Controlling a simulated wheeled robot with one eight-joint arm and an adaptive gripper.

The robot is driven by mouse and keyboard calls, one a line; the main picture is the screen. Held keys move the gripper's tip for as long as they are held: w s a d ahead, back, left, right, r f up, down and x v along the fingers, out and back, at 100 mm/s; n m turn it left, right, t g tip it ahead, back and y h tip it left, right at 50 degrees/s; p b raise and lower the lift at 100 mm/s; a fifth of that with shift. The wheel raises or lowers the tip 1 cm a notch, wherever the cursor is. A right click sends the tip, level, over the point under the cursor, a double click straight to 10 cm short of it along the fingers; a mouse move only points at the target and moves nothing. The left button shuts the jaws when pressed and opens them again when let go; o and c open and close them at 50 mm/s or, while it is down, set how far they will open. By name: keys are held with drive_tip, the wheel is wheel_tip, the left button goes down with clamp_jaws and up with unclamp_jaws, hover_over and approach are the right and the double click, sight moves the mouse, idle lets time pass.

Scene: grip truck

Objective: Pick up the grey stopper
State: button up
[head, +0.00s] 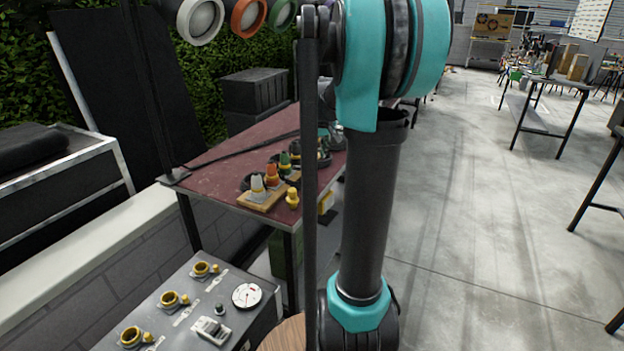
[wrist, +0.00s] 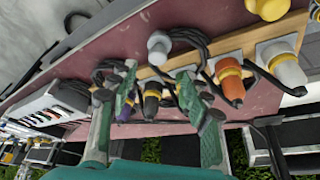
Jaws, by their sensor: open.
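In the wrist view, a pale grey stopper (wrist: 158,47) with a rounded top stands by the wooden strip, just beyond my fingertips and in line with the gap between them. My gripper (wrist: 157,72) is open, its two green fingers spread on either side. The fingers look apart from the stopper, with nothing held. In the head view my arm and a dark pole cover this part of the table, and I cannot make out the grey stopper there.
The reddish table (head: 222,160) also carries a yellow stopper (head: 292,197), a whitish-grey plug (head: 257,183), an orange plug (head: 272,173) and black cables. A lower grey bench (head: 180,322) with yellow rings stands in front. Open floor (head: 480,220) lies to the right.

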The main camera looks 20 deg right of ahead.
sight(312, 167)
drive_tip(key=x, duration=0.8)
drive_tip(key=shift+d, duration=0.25)
drive_tip(key=c, duration=1)
